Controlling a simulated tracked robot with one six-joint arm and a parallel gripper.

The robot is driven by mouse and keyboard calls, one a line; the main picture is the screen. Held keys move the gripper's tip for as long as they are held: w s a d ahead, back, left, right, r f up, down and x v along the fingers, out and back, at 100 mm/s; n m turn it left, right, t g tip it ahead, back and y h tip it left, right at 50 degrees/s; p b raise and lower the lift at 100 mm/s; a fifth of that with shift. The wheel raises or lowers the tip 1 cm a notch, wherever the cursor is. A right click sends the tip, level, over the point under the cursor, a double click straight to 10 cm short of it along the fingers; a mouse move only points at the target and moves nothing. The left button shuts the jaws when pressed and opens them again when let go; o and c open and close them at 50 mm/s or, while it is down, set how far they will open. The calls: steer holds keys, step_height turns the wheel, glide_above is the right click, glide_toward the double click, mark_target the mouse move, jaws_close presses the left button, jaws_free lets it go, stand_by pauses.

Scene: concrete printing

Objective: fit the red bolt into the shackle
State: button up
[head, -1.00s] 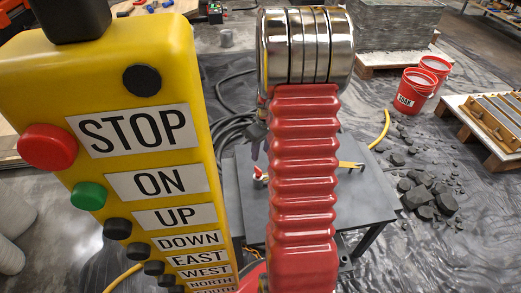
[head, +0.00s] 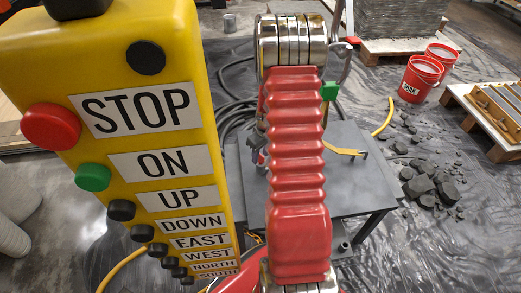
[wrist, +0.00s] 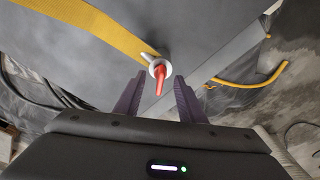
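The red bolt (wrist: 161,79) shows in the wrist view with a white ring around it, over the dark grey table. My gripper (wrist: 158,76) is open, with its two purple fingers on either side of the bolt. Gaps show between the bolt and both fingers, so it is not gripped. In the head view, a curved grey metal piece (head: 345,64), likely the shackle, shows beside my arm near a green part (head: 329,91). My arm hides some of it. My gripper and the bolt are mostly hidden behind my arm there.
The grey table (head: 355,190) carries a yellow strap (head: 344,150). A yellow control pendant (head: 180,65) fills the left of the head view. Red buckets (head: 418,80), dark rubble (head: 432,185) and a pallet with moulds (head: 495,110) stand at right. Black hoses lie behind the table.

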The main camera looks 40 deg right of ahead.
steer(key=shift+w+f, duration=0.1)
steer(key=shift+f, duration=0.65)
jaws_close()
